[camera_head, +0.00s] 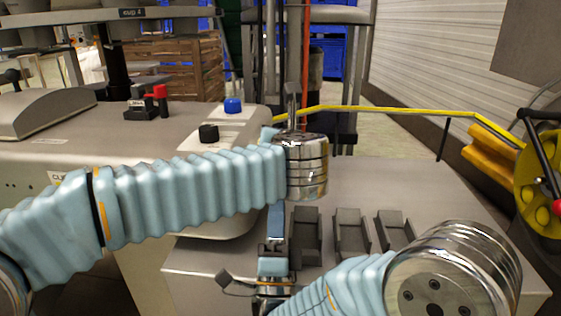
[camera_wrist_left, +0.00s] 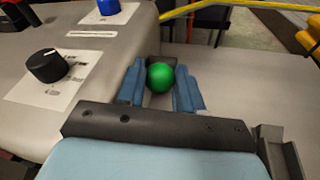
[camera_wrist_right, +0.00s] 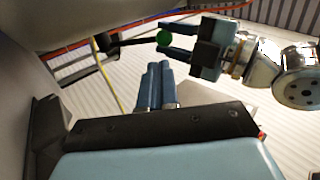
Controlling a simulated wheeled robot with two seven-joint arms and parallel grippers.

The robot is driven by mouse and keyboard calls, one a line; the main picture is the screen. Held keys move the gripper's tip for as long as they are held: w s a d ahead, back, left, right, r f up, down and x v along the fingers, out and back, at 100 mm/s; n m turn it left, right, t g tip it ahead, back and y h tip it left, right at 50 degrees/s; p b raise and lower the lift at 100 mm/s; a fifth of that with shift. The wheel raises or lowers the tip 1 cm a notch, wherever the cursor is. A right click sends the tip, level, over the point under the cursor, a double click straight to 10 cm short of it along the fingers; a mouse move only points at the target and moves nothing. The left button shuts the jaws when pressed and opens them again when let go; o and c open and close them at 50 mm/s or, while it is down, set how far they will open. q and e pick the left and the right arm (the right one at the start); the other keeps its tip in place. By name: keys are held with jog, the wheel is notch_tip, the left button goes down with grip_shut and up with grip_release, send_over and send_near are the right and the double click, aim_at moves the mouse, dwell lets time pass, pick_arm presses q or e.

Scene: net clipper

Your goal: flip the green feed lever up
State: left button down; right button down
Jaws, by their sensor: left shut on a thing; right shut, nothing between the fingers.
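The green lever's round knob (camera_wrist_left: 160,77) sits between the two blue fingers of my left gripper (camera_wrist_left: 160,88) in the left wrist view. In the right wrist view, the green knob (camera_wrist_right: 164,38) is between the left gripper's fingers, and a dark lever rod (camera_wrist_right: 130,42) runs from it toward the machine. In the head view my left wrist hides the knob. My right gripper (camera_wrist_right: 160,86) is shut and empty, its fingers together, below and apart from the knob in the right wrist view. It also shows in the head view (camera_head: 275,222).
A black knob (camera_head: 209,133) and a blue button (camera_head: 233,105) sit on the grey machine housing (camera_head: 100,140). Several dark holders (camera_head: 349,232) stand on the grey top at right. A yellow bar (camera_head: 390,110) crosses behind, toward a yellow wheel (camera_head: 535,175).

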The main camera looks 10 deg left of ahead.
jog(key=x, duration=1)
jog(key=shift+d+r, duration=0.2)
jog(key=shift+r, duration=0.05)
jog(key=shift+s+r, duration=0.1)
jog(key=shift+s, duration=0.05)
